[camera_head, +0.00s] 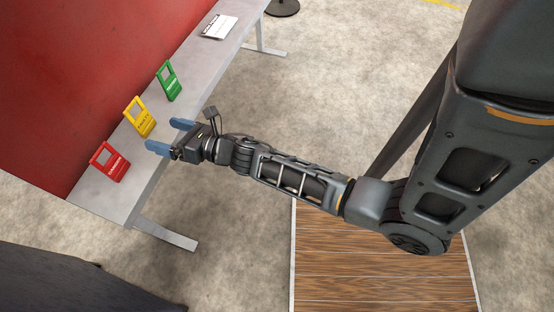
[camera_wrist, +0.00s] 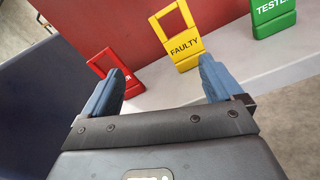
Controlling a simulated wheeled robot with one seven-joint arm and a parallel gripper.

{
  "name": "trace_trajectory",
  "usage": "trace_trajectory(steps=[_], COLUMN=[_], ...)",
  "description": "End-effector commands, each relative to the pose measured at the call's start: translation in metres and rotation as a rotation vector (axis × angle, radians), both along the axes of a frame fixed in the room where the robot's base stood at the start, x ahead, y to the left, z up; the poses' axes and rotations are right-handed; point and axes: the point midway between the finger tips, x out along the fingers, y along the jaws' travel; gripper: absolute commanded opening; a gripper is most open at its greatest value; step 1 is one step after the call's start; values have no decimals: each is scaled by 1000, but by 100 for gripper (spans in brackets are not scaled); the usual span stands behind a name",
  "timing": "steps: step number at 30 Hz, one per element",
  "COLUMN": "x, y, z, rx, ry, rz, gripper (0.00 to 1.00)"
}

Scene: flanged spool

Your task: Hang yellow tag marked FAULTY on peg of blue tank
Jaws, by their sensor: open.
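The yellow tag (camera_head: 141,118) stands upright on the grey table, between a red tag and a green tag. In the wrist view the yellow tag (camera_wrist: 183,44) reads FAULTY and has an open square loop at its top. My gripper (camera_head: 170,136) is open, with its two blue fingers apart and nothing between them. It is at the table's near edge, pointing toward the yellow tag and short of it. In the wrist view my gripper's fingers (camera_wrist: 165,88) frame the space in front of the yellow tag. No blue tank or peg can be made out in either view.
The red tag (camera_head: 110,162) and the green tag (camera_head: 168,81) stand on either side on the table (camera_head: 118,203). A clipboard (camera_head: 219,27) lies at the far end. A red wall (camera_head: 80,75) rises behind. A dark blue-grey block (camera_head: 75,285) stands at lower left.

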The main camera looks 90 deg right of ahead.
Motion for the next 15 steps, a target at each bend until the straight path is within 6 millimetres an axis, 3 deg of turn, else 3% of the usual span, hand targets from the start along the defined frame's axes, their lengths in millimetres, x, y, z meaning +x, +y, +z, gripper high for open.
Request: trace_trajectory(steps=[1, 6, 15], x=[-21, -85, -191], y=[20, 75, 137], z=[0, 17, 77], rx=[129, 659, 1602], ry=[-20, -106, -204], rz=[13, 29, -21], gripper=[93, 93, 93])
